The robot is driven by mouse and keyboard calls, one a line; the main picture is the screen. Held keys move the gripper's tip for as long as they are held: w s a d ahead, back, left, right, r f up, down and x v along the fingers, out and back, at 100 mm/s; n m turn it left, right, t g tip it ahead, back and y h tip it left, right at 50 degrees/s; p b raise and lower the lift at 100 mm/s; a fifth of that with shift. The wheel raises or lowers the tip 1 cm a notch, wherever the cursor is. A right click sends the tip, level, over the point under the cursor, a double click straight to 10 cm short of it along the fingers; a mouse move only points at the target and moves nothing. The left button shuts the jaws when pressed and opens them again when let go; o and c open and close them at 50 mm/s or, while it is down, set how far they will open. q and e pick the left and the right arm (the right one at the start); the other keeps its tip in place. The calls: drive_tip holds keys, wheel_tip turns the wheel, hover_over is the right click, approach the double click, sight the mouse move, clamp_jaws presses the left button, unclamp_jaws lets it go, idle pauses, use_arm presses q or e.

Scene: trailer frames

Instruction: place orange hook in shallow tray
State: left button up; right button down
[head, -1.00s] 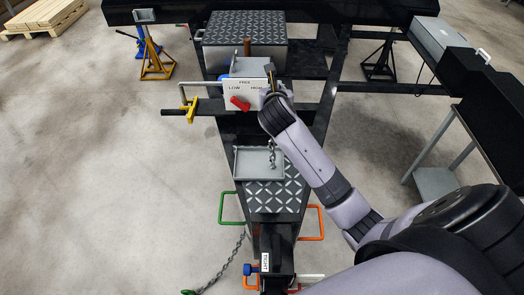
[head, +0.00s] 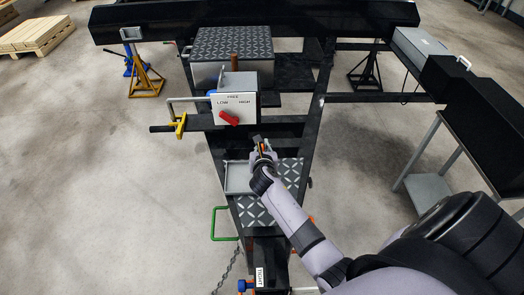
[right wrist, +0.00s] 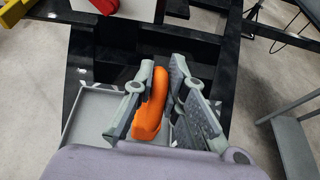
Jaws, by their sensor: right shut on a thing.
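The orange hook (right wrist: 152,105) is between the fingers of my right gripper (right wrist: 164,75) in the right wrist view. The grey shallow tray (head: 237,191) lies on the dark frame, partly hidden by my arm. Its corner and rim (right wrist: 72,122) also show to the left of the hook in the right wrist view. I cannot tell the exact height of the hook above the tray. My left gripper is out of view.
A control box with a red knob (head: 229,118) stands behind the tray on the frame. A yellow clamp (head: 180,125) is to its left. A patterned plate (head: 285,180) lies beside the tray. A green handle (head: 214,224) sticks out at the left.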

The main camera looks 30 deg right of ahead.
drive_tip(key=shift+w+f, duration=0.1)
drive_tip(key=shift+f, duration=0.4)
drive_tip(key=shift+f, duration=0.2)
drive_tip(key=c, duration=1.6)
unclamp_jaws()
drive_tip(key=shift+r, duration=0.2)
drive_tip(key=v, duration=1.2)
